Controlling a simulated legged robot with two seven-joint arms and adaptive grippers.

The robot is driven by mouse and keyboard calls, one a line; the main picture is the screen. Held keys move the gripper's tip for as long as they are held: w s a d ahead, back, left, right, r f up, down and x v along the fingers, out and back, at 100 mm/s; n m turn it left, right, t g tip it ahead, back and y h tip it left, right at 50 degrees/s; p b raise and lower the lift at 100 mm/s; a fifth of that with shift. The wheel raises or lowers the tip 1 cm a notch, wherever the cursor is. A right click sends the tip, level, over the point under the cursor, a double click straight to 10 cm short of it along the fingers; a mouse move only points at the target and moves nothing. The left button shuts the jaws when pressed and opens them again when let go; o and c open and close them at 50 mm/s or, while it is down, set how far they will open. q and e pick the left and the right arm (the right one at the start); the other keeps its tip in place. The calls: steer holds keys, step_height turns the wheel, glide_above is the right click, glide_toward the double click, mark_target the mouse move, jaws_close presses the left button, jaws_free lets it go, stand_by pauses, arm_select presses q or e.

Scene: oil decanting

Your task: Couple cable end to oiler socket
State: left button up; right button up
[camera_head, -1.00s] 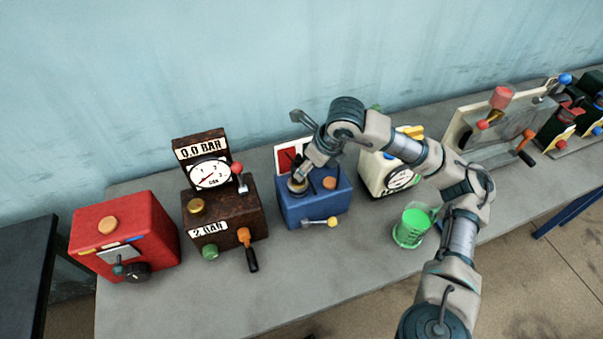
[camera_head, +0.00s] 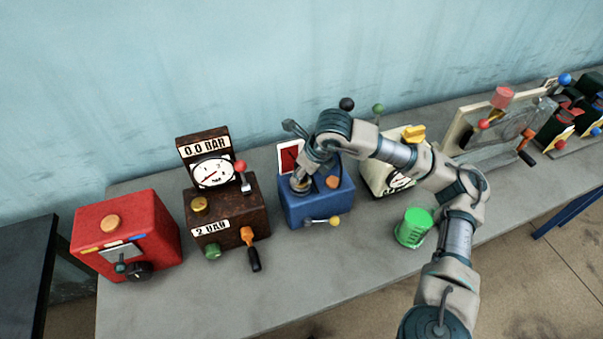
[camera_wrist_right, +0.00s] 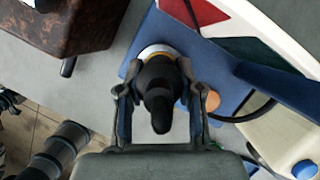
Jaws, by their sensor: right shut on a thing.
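A blue box (camera_head: 318,207) stands on the bench with a metal-ringed round socket (camera_wrist_right: 158,50) on its top. My right gripper (camera_head: 302,178) is directly over this socket, pointing down. In the right wrist view my right gripper (camera_wrist_right: 160,92) is shut on a black cable end (camera_wrist_right: 160,78), with a finger on each side. The cable end lines up with the ring and covers most of it; I cannot tell how deep it sits. A black cable (camera_wrist_right: 258,112) shows to the right. My left gripper is not in view.
To the left stand a brown gauge box (camera_head: 228,212) and a red box (camera_head: 125,236). A cream gauge machine (camera_head: 376,176) is close on the right, partly behind my arm. A green beaker (camera_head: 414,228) stands near my forearm. The front of the bench (camera_head: 300,275) is clear.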

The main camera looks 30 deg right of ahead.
steer(key=shift+w+a, duration=0.1)
steer(key=shift+a, duration=0.1)
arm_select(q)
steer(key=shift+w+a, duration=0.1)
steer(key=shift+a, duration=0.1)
arm_select(e)
steer(key=shift+d, duration=0.1)
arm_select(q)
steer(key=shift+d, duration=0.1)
arm_select(e)
steer(key=shift+d, duration=0.1)
steer(key=shift+r, duration=0.2)
steer(key=shift+w+d+r, duration=0.1)
steer(key=shift+r, duration=0.25)
steer(key=v, duration=0.2)
steer(key=shift+r+p, duration=0.3)
steer(key=shift+r, duration=0.05)
arm_select(q)
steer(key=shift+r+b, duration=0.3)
steer(key=shift+b, duration=0.05)
arm_select(e)
steer(key=s+d+r, duration=0.1)
steer(key=s, duration=1.4)
steer(key=shift+s+r, duration=0.15)
steer(key=shift+s, duration=0.05)
